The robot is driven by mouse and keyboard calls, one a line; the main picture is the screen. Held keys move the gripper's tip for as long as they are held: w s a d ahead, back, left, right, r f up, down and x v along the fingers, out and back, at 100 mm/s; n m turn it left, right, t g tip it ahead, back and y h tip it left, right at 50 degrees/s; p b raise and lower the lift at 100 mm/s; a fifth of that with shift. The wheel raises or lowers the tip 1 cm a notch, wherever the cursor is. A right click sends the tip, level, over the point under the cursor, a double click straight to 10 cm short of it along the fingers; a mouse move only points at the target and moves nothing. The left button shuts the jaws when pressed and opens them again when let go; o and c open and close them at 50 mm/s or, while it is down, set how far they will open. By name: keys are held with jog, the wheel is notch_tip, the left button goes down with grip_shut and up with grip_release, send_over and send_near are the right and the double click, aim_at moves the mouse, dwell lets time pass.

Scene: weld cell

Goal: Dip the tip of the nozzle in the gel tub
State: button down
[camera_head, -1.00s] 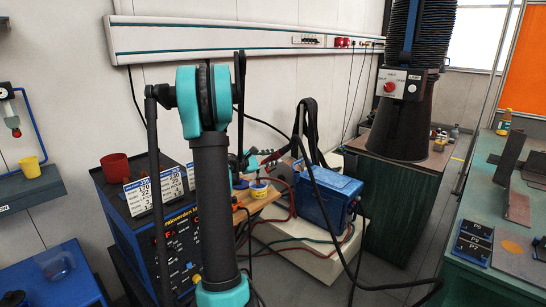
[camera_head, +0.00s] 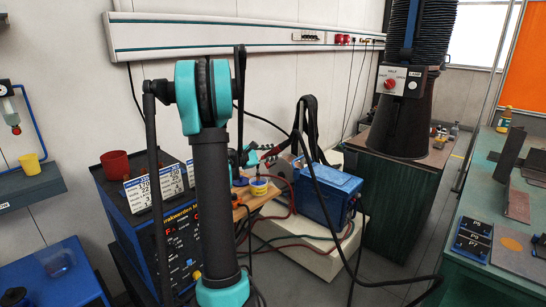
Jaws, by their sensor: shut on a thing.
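The gel tub (camera_head: 259,188), small and yellow with a pale label, stands on the wooden top beside the blue welding machine. My gripper (camera_head: 252,158) shows only in part, just right of my own arm, which hides much of it. It is shut on the nozzle (camera_head: 257,171), a small dark piece that now points down over the tub. The nozzle is close above or at the tub's mouth; I cannot tell whether its tip is inside.
A red cup (camera_head: 115,163) and price-like number cards (camera_head: 153,188) stand on the welding machine (camera_head: 170,245) at left. A blue box (camera_head: 328,195) with dark cables sits close right of the tub. Red hoses loop below it.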

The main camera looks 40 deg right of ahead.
jog(key=shift+r, duration=3.8)
jog(key=shift+s, duration=0.1)
